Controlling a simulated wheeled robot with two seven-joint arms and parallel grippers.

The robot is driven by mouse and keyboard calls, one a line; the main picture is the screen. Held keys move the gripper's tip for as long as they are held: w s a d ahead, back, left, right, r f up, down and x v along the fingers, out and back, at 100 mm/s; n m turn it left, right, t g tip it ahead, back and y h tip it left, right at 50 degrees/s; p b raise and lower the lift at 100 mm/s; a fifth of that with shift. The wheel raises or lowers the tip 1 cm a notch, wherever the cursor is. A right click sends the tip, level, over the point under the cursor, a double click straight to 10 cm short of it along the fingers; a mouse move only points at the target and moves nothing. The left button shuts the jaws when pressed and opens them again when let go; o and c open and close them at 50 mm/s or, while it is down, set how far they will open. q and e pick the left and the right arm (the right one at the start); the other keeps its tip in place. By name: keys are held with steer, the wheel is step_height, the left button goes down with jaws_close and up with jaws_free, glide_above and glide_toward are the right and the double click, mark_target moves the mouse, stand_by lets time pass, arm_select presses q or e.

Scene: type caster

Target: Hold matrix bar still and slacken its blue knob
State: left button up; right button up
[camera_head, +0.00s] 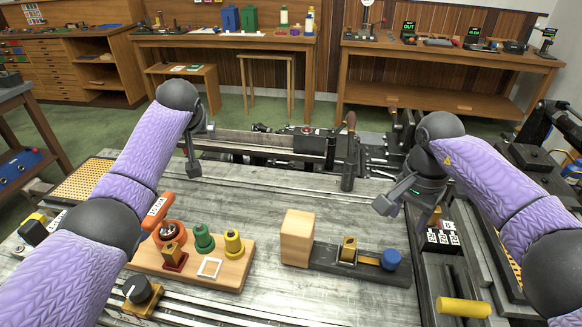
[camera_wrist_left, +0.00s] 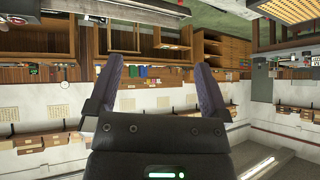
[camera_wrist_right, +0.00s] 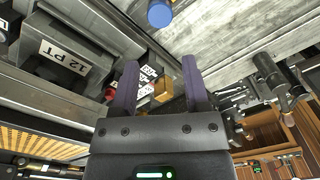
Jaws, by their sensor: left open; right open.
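The matrix bar (camera_head: 330,258) is a dark bar lying on the grey metal bench. A wooden block (camera_head: 298,238) stands at its left end and a brass piece (camera_head: 349,250) sits on it. The blue knob (camera_head: 391,260) is at its right end and also shows at the top of the right wrist view (camera_wrist_right: 159,13). My left gripper (camera_head: 200,150) is open and empty, raised behind the wooden board, well left of the bar. My right gripper (camera_head: 408,208) is open and empty, above and behind the knob, not touching it. The left wrist view shows only the room beyond its open fingers.
A wooden board (camera_head: 230,275) with an orange-handled tool (camera_head: 157,212), green spool (camera_head: 204,238) and yellow spool (camera_head: 234,243) lies left of the bar. A dark rack with labelled blocks (camera_head: 443,236) and a yellow handle (camera_head: 463,307) stands to the right. Machinery lines the bench's back.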

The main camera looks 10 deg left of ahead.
arm_select(q)
steer(key=s+d+f+m+g+h, duration=0.2)
steer(key=d+f+g+h, duration=0.15)
steer(key=d, duration=0.95)
steer(key=m+g, duration=0.3)
steer(key=g, duration=0.1)
glide_above(299, 222)
step_height(299, 222, down, 2)
steer(key=shift+f+h, duration=0.2)
steer(key=shift+h, duration=0.25)
step_height(299, 222, down, 8)
steer(key=shift+f, duration=0.8)
